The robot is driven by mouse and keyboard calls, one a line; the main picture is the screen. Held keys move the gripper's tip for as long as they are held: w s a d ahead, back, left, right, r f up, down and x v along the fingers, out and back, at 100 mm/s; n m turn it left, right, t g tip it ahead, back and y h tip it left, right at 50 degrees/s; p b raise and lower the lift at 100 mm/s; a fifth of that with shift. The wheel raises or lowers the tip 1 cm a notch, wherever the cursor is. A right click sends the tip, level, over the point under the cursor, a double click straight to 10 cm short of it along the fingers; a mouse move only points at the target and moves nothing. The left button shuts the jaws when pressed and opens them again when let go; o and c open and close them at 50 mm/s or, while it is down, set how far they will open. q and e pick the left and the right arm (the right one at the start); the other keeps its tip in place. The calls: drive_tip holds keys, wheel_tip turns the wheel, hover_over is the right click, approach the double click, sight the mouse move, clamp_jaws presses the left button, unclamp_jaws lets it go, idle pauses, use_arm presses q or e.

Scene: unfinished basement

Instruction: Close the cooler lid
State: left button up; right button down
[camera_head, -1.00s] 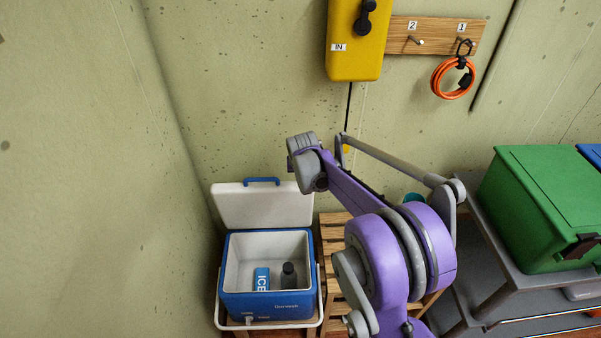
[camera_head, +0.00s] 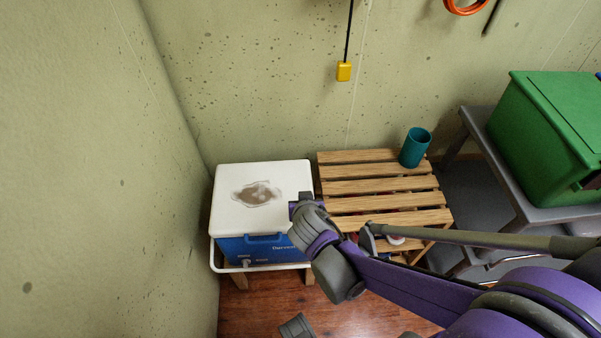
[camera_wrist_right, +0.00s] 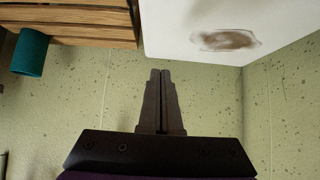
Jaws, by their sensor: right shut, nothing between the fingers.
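The blue cooler (camera_head: 262,249) stands on a low wooden support at the left, by the wall corner. Its white lid (camera_head: 285,179) lies flat over the box, with a brown stain on top, so the inside is hidden. The lid (camera_wrist_right: 200,13) also shows in the right wrist view, at the upper right. My right gripper (camera_wrist_right: 160,72) is shut and empty, its fingertips just beside the lid's edge in that view. In the head view my right wrist covers the lid's front right corner, and the fingers are hidden.
A slatted wooden stand (camera_head: 372,187) is right of the cooler, with a teal cup (camera_head: 414,149) at its back corner. A green bin (camera_head: 545,140) sits on a grey shelf (camera_head: 475,125) farther right. Walls are close behind and left of the cooler.

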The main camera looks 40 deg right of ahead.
use_arm(q)
wheel_tip(320, 180, down, 10)
drive_tip(key=w+b, duration=0.1)
drive_tip(key=b, duration=0.7)
drive_tip(key=shift+f, duration=0.2)
use_arm(e)
drive_tip(key=s+a+f, duration=0.1)
drive_tip(key=s+f, duration=0.1)
drive_tip(key=f, duration=0.4)
drive_tip(key=s+a+f, duration=0.1)
drive_tip(key=s+f, duration=0.1)
drive_tip(key=f, duration=0.5)
drive_tip(key=shift+a, duration=0.3)
drive_tip(key=shift+s+f, duration=0.1)
